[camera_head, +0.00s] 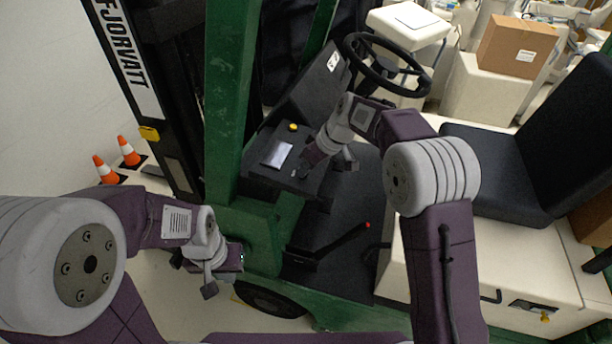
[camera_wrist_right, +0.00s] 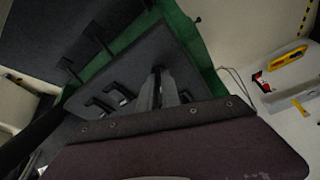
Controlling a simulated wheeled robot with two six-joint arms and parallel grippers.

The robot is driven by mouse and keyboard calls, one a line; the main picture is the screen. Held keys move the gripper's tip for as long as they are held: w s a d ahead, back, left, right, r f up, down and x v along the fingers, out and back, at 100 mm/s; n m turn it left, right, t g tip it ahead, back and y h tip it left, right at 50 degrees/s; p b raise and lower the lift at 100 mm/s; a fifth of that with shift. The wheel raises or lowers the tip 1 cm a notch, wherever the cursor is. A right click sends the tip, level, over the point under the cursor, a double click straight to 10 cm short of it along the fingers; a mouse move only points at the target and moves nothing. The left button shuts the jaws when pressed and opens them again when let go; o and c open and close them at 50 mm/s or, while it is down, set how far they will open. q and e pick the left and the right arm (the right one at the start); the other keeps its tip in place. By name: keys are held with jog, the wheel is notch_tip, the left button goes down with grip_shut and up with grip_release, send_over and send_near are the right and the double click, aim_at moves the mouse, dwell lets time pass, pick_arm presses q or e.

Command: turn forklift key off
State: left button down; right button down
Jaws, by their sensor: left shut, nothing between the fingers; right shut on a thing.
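The green and black forklift has a dark dashboard panel (camera_head: 258,172) with a small lit screen (camera_head: 277,154) and a yellow-topped button (camera_head: 293,127). My right gripper (camera_head: 304,171) is at the panel's right part, beside the screen, shut on the key. The key itself is hidden by the gripper. In the right wrist view, the shut fingers (camera_wrist_right: 163,88) point away from the camera, and I cannot make out the key or its angle. My left gripper (camera_head: 240,259) is shut and empty, low beside the forklift's green body.
The steering wheel (camera_head: 388,66) is above and right of my right gripper. A red-tipped lever (camera_head: 345,242) rises below it. A black seat (camera_head: 505,165) is at the right. Pedals (camera_wrist_right: 118,92) show in the right wrist view. Two orange cones (camera_head: 128,151) stand at the left.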

jog(key=shift+n+g+b, duration=0.3)
jog(key=shift+n, duration=0.9)
jog(key=shift+w+n+g+y, duration=0.1)
jog(key=shift+n+g+y, duration=0.2)
jog(key=shift+n, duration=0.8)
jog(key=shift+r, duration=0.1)
jog(key=c, duration=1.6)
grip_release()
jog(key=shift+o, duration=0.2)
jog(key=shift+d, duration=0.1)
jog(key=v, duration=0.9)
jog(key=shift+b, duration=0.45)
